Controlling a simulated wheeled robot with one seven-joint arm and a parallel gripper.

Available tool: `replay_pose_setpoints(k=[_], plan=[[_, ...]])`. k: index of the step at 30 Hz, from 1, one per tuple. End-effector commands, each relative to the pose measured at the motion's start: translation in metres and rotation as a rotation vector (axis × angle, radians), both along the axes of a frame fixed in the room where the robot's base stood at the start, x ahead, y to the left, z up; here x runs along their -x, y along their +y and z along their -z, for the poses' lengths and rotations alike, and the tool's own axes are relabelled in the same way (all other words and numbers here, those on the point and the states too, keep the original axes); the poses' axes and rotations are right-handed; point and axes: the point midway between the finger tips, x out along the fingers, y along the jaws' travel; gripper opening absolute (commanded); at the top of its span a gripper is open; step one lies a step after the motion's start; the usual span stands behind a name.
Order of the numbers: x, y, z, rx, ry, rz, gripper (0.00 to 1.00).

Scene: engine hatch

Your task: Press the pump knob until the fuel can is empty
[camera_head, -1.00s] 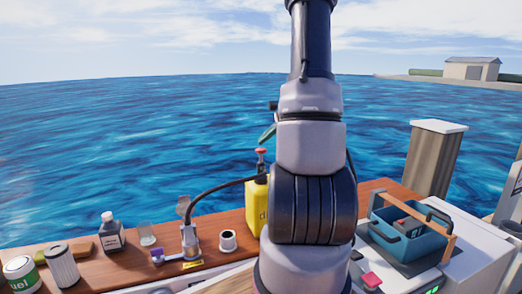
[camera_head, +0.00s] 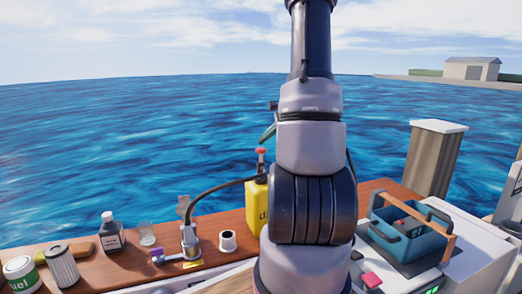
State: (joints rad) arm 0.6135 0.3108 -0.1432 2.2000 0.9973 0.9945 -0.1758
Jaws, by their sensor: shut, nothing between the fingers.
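The yellow fuel can (camera_head: 257,207) stands on the wooden deck, its right side hidden behind my arm. The pump on top of it has a red knob (camera_head: 260,151) on a thin stem. A dark hose runs from the pump left and down to a metal filler fitting (camera_head: 189,240). Only a teal-grey piece of my gripper (camera_head: 267,134) shows, at the left edge of my arm and just above the red knob. The gripper is shut and seems empty; most of it is hidden. I cannot tell whether it touches the knob. The fuel level is not visible.
Left on the deck are a white fuel tin (camera_head: 20,274), a pleated filter (camera_head: 62,267), a dark bottle (camera_head: 110,233) and a glass (camera_head: 146,234). A white cup (camera_head: 228,240) stands near the fitting. A blue toolbox (camera_head: 405,233) is at right, before a post (camera_head: 432,165).

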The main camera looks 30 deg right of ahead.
Motion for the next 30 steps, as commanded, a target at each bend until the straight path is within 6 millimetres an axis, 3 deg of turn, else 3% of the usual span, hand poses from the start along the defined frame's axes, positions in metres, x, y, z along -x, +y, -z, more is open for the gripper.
replay_pose_setpoints(k=[30], plan=[[0.0001, 0.0001, 0.0091, 0.000, 0.000, 0.000, 0.00]])
